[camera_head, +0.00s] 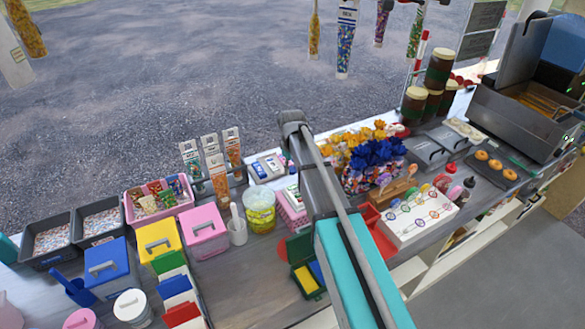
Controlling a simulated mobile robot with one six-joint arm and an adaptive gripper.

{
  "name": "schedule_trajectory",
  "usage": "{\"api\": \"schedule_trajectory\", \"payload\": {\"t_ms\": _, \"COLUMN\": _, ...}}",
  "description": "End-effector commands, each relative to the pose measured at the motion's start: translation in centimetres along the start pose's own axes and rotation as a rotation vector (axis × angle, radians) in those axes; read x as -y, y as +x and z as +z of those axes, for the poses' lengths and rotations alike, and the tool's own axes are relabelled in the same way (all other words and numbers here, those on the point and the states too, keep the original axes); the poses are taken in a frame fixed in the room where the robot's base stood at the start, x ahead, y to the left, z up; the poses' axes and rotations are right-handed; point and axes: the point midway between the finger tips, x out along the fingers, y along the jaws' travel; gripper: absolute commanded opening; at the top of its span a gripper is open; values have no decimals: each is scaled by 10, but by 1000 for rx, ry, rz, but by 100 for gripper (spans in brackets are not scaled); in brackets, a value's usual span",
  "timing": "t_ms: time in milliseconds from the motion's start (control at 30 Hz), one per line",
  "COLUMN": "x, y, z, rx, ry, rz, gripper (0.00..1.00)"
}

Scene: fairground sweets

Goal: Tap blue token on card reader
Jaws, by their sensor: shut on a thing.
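My arm crosses the middle of the camera_head view, from the bottom edge up to a grey joint above the counter. I cannot make out my gripper; its fingers do not show. A pair of small pale devices with bluish faces (267,167) lies on a white board just left of my arm; one may be the card reader, but they are too small to tell. I cannot pick out a blue token. An open green case (301,250) with a yellow part and a blue part (317,271) sits left of my arm's teal section, which may hide part of it.
Pink, yellow and blue lidded boxes (107,268) crowd the left of the counter (245,285). A white lollipop tray (418,217) is at right. Bags hang above.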

Motion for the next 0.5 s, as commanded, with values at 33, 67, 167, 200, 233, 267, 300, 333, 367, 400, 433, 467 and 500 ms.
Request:
{"api": "schedule_trajectory", "payload": {"t_ms": 33, "x": 0, "y": 0, "z": 0, "rx": 0, "ry": 0, "rz": 0, "gripper": 21}}
{"api": "schedule_trajectory", "payload": {"t_ms": 67, "x": 0, "y": 1, "z": 0, "rx": 0, "ry": 0, "rz": 0, "gripper": 21}}
{"api": "schedule_trajectory", "payload": {"t_ms": 167, "x": 0, "y": 2, "z": 0, "rx": 0, "ry": 0, "rz": 0, "gripper": 21}}
{"api": "schedule_trajectory", "payload": {"t_ms": 200, "x": 0, "y": 3, "z": 0, "rx": 0, "ry": 0, "rz": 0, "gripper": 21}}
{"api": "schedule_trajectory", "payload": {"t_ms": 233, "x": 0, "y": 4, "z": 0, "rx": 0, "ry": 0, "rz": 0, "gripper": 21}}
{"api": "schedule_trajectory", "payload": {"t_ms": 267, "x": 0, "y": 5, "z": 0, "rx": 0, "ry": 0, "rz": 0, "gripper": 21}}
{"api": "schedule_trajectory", "payload": {"t_ms": 300, "x": 0, "y": 6, "z": 0, "rx": 0, "ry": 0, "rz": 0, "gripper": 21}}
{"api": "schedule_trajectory", "payload": {"t_ms": 333, "x": 0, "y": 8, "z": 0, "rx": 0, "ry": 0, "rz": 0, "gripper": 21}}
{"api": "schedule_trajectory", "payload": {"t_ms": 367, "x": 0, "y": 9, "z": 0, "rx": 0, "ry": 0, "rz": 0, "gripper": 21}}
{"api": "schedule_trajectory", "payload": {"t_ms": 400, "x": 0, "y": 11, "z": 0, "rx": 0, "ry": 0, "rz": 0, "gripper": 21}}
{"api": "schedule_trajectory", "payload": {"t_ms": 433, "x": 0, "y": 12, "z": 0, "rx": 0, "ry": 0, "rz": 0, "gripper": 21}}
{"api": "schedule_trajectory", "payload": {"t_ms": 467, "x": 0, "y": 14, "z": 0, "rx": 0, "ry": 0, "rz": 0, "gripper": 21}}
{"api": "schedule_trajectory", "payload": {"t_ms": 500, "x": 0, "y": 16, "z": 0, "rx": 0, "ry": 0, "rz": 0, "gripper": 21}}
